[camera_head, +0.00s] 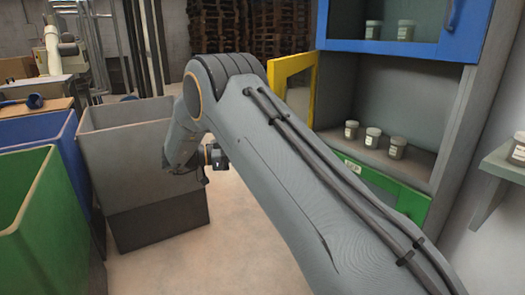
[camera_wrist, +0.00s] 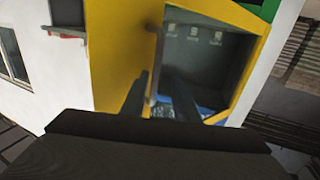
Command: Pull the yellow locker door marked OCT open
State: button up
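The yellow locker door (camera_head: 292,72) is a frame with an open window. In the head view it stands swung out at the left of the locker, and the compartment behind it is exposed. In the wrist view its yellow frame (camera_wrist: 250,70) fills the middle, with a grey upright handle bar (camera_wrist: 155,65) near it. My gripper (camera_wrist: 158,90) has two dark fingers apart, one each side of the bar's lower end; contact cannot be told. My arm hides the gripper in the head view. No OCT mark is readable.
The locker has a blue door (camera_head: 400,48) above and a green door (camera_head: 385,185) below. Several jars stand inside, such as one lidded jar (camera_head: 372,137). A grey bin (camera_head: 125,150), a blue bin (camera_head: 50,130) and a green bin (camera_head: 40,220) stand left. Floor (camera_head: 235,235) is clear between.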

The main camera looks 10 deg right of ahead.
jog(key=a, duration=0.6)
jog(key=shift+a, duration=0.2)
jog(key=shift+s, duration=0.1)
